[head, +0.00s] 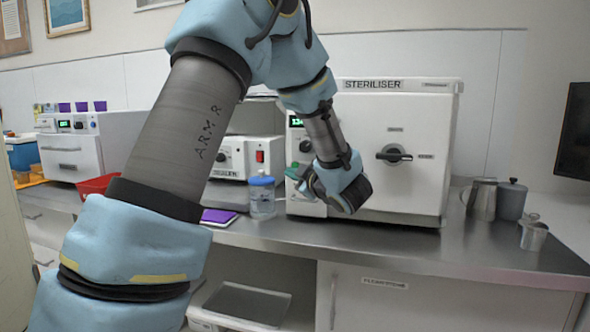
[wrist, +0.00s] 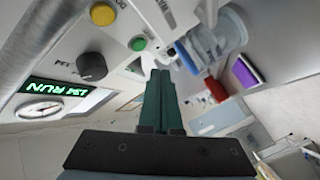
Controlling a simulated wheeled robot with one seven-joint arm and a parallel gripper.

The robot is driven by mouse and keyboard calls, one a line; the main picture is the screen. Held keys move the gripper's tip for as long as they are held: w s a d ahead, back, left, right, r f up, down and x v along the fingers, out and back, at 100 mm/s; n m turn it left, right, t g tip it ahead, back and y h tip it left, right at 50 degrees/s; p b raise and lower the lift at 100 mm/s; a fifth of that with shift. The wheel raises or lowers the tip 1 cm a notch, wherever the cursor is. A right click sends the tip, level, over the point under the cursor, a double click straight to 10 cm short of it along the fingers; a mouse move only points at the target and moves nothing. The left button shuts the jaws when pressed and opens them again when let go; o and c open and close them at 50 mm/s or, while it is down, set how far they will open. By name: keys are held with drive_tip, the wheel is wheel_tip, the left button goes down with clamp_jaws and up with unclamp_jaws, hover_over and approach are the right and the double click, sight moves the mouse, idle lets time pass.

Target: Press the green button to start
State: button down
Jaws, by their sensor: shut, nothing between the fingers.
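The white steriliser (head: 425,115) stands on the steel bench, with a dark handle on its door. Its control panel is mostly hidden behind my arm in the head view. In the wrist view a round green button (wrist: 137,44) is on the panel, near a yellow button (wrist: 102,13) and a black knob (wrist: 92,66). My gripper (wrist: 160,73) has green fingers, shut and empty. Their tips are close to the green button, below and right of it in the picture; I cannot tell whether they touch it. In the head view the gripper (head: 298,178) is at the panel.
A blue-lidded clear jar (head: 262,197) stands left of the steriliser, close to my gripper. A purple pad (head: 217,216) and a red tray (head: 96,185) are further left. Metal canisters (head: 482,199) stand at right. The bench front before the steriliser is clear.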

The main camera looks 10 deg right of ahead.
drive_tip(key=shift+s+a, duration=0.35)
drive_tip(key=shift+s, duration=0.2)
drive_tip(key=shift+s+a, duration=0.3)
drive_tip(key=shift+s, duration=0.2)
drive_tip(key=s+a+f+m+g+h+p, duration=0.2)
drive_tip(key=s+a+f+m+g, duration=0.3)
drive_tip(key=s+a, duration=0.5)
drive_tip(key=s+a+f+m+g+h+p, duration=0.3)
drive_tip(key=s+a+f+m+g+p, duration=0.1)
drive_tip(key=s+a+m+g, duration=0.5)
drive_tip(key=shift+s+a+f+g, duration=0.35)
drive_tip(key=shift+s+a+g, duration=0.05)
drive_tip(key=shift+a, duration=0.6)
